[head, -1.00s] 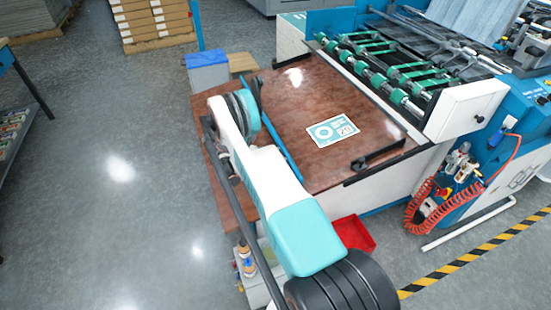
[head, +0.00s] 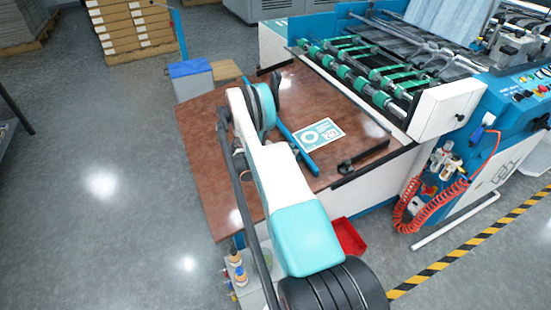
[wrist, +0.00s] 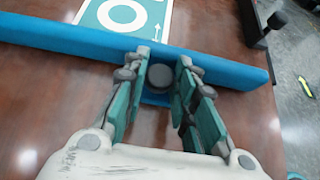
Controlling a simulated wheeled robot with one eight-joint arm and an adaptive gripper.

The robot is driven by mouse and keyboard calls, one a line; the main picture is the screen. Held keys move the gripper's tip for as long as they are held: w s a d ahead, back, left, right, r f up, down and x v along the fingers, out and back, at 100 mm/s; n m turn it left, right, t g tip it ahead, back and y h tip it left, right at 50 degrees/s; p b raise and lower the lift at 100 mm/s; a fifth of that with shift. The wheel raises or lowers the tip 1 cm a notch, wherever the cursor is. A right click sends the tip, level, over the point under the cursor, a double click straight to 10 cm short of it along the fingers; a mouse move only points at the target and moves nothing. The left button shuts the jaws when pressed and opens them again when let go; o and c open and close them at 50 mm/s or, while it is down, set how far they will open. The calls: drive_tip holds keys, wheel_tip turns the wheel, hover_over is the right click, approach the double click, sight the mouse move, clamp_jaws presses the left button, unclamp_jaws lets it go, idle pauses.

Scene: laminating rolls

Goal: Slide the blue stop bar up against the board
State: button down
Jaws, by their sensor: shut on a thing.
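The blue stop bar (wrist: 75,43) runs across the upper part of the wrist view. It also shows in the head view (head: 297,147), partly behind my arm. My gripper (wrist: 163,62) is closed around the round grey knob (wrist: 158,77) on the bar's near side, one finger on each side. The board (wrist: 122,13), a white and teal printed sheet, lies flat just beyond the bar. In the head view the board (head: 318,135) lies right alongside the bar; whether they touch I cannot tell, since the bar hides the board's near edge in the wrist view.
The brown table (head: 205,140) is bare on the near side of the bar. A black stop piece (head: 345,167) with a dark rail sits at the table's front right. Green rollers (head: 350,65) of the machine line the far side. A red tray (head: 348,237) is below.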

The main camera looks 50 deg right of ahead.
drive_tip(key=shift+s+d+r, duration=0.1)
drive_tip(key=shift+s+d, duration=0.15)
drive_tip(key=shift+d, duration=0.25)
drive_tip(key=c, duration=1.3)
unclamp_jaws()
drive_tip(key=shift+c, duration=0.2)
drive_tip(key=v, duration=1.2)
